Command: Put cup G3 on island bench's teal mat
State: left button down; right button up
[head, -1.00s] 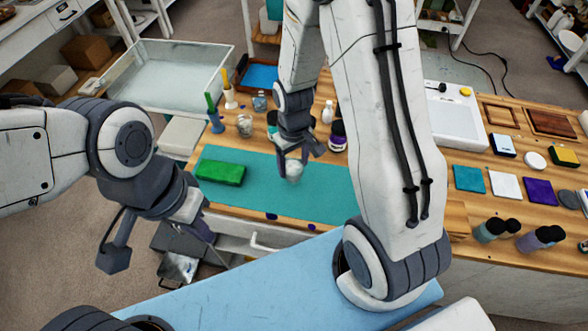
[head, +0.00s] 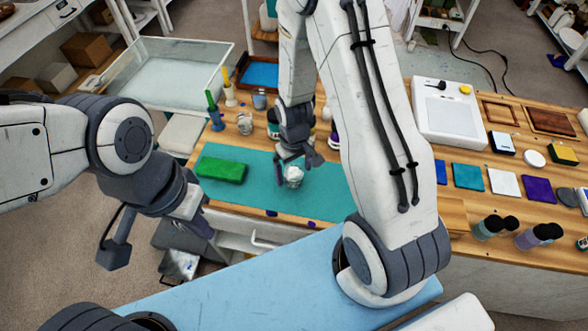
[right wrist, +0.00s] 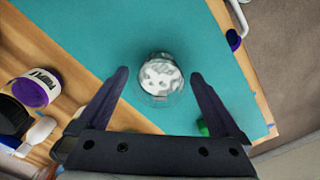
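A clear cup with whitish, speckled contents (head: 293,177) stands upright on the teal mat (head: 325,185), right of the green block. No label is readable on it. My right gripper (head: 298,168) is over the cup with its fingers spread. In the right wrist view the cup (right wrist: 161,78) lies between the open fingertips with a gap on either side. My left gripper (head: 155,240) is off the bench's front left edge, and its fingers do not show clearly.
A green block (head: 221,169) lies on the mat's left part. Another small cup (head: 245,123), bottles and tools stand behind the mat. A purple-labelled jar (right wrist: 35,88) stands beside the mat. A white scale-like device (head: 450,113) and coloured squares are to the right.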

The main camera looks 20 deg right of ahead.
notch_tip(320, 180, up, 12)
jog(key=b, duration=0.1)
jog(key=s+a+r+n, duration=0.2)
jog(key=s+a+r, duration=0.2)
jog(key=s, duration=0.5)
jog(key=s+a+r+n+y, duration=0.1)
jog(key=s+a+r+n, duration=0.2)
jog(key=s+a, duration=0.6)
jog(key=shift+r, duration=0.95)
jog(key=shift+w+a, duration=0.1)
jog(key=shift+a, duration=0.05)
